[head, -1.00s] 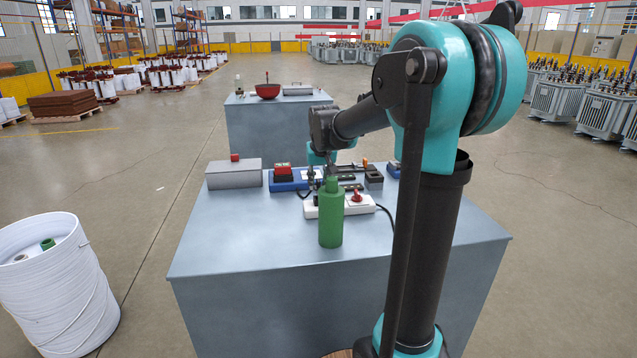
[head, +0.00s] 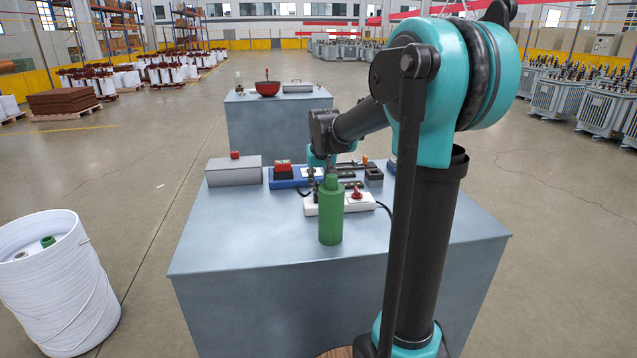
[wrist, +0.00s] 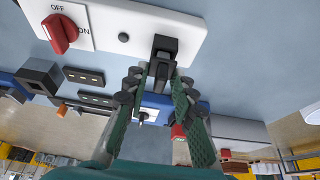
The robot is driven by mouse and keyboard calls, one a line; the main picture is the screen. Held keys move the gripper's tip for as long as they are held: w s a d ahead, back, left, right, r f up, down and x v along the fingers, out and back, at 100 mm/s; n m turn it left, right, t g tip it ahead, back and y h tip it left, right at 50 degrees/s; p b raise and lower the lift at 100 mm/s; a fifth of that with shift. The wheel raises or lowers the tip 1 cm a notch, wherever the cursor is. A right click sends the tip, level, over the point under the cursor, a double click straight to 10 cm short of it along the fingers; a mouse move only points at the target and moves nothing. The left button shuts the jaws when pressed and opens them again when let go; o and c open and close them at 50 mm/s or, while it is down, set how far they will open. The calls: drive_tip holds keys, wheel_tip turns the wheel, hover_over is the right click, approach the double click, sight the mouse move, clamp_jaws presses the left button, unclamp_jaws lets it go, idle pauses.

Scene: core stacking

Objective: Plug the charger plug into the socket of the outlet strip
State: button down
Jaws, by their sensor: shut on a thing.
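The white outlet strip (head: 368,205) lies on the grey table behind the green bottle. In the wrist view the strip (wrist: 100,30) runs across the top, with a red OFF/ON switch (wrist: 60,34). My gripper (wrist: 159,80) is shut on the black charger plug (wrist: 165,48), which overlaps the end of the strip away from the switch. I cannot tell whether the plug is in the socket or just above it; the plug hides the socket face. In the head view my gripper is small and partly hidden behind the bottle.
A green bottle (head: 330,215) stands upright in front of the strip. Behind are a blue board with a red-topped device (head: 284,171), a dark block (head: 374,177) and a grey box (head: 233,172). A white bin (head: 55,290) stands at left.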

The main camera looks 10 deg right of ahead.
drive_tip(key=shift+f, duration=0.45)
drive_tip(key=shift+r, duration=0.15)
drive_tip(key=shift+r, duration=0.95)
drive_tip(key=shift+f, duration=0.85)
idle(1.4)
drive_tip(key=shift+r, duration=0.85)
drive_tip(key=shift+f, duration=1.05)
idle(1.0)
drive_tip(key=c, duration=1.2)
unclamp_jaws()
drive_tip(key=v, duration=1.2)
drive_tip(key=shift+w, duration=0.1)
